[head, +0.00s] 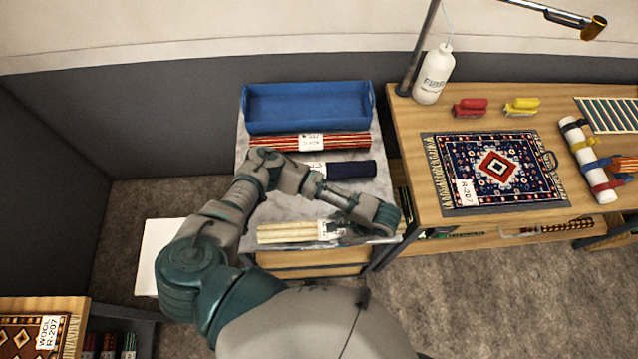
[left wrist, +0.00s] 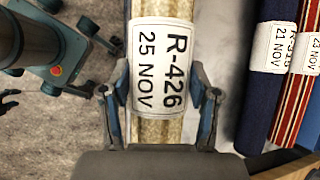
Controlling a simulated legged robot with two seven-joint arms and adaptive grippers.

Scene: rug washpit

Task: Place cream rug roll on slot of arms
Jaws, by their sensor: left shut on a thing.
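The cream rug roll (head: 285,233) lies along the front edge of the marble top in the head view. In the left wrist view the roll (left wrist: 150,131) carries a white label reading R-426, 25 NOV. My left gripper (head: 338,231) is at the right part of the roll. In the left wrist view its two fingers (left wrist: 158,88) sit on either side of the roll, shut on it at the label. The forearm hides part of the marble top. I cannot make out a slot of arms in either view. My right gripper does not show.
Behind the cream roll lie a navy roll (head: 350,169) and a red striped roll (head: 345,141), then a blue tray (head: 308,104). A wooden table (head: 412,125) at the right holds a patterned rug (head: 497,168), a white bottle (head: 433,77) and brushes. A lamp arm overhangs it.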

